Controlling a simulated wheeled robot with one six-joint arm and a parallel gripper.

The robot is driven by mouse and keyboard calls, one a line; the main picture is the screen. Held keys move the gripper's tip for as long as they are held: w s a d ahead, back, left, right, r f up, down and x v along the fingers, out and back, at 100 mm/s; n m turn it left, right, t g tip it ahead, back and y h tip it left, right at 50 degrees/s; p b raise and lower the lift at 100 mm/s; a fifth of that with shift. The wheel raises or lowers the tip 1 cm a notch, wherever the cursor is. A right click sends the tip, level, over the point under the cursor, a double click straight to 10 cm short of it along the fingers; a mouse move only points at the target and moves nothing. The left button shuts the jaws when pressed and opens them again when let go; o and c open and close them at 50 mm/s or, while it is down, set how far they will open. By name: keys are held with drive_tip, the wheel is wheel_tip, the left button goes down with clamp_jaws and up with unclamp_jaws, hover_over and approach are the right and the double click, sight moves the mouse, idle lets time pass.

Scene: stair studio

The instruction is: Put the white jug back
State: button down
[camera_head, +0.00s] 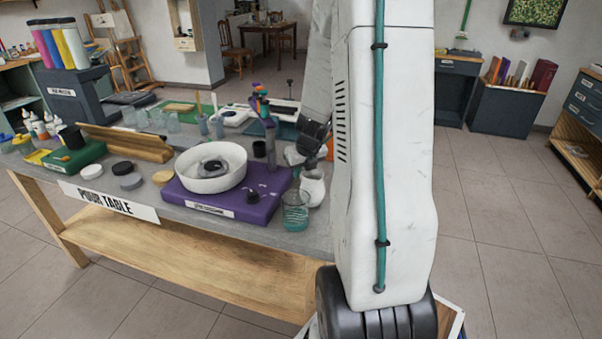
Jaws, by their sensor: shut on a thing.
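The white jug (313,189) is at the right end of the pour table (262,232), just left of my arm. My gripper (312,164) points down at the jug's top and is shut on it. My arm hides the right side of the jug and part of the gripper. I cannot tell whether the jug's base touches the table. A clear beaker with teal contents (295,212) stands close in front of the jug, to its left.
A purple block (262,203) with a white round bowl (211,168) on it lies left of the jug. Several cups, bottles and a wooden board (128,143) crowd the table farther left. The floor on the right is clear.

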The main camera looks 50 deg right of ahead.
drive_tip(key=shift+f, duration=0.5)
drive_tip(key=shift+f, duration=0.15)
drive_tip(key=c, duration=1.5)
unclamp_jaws()
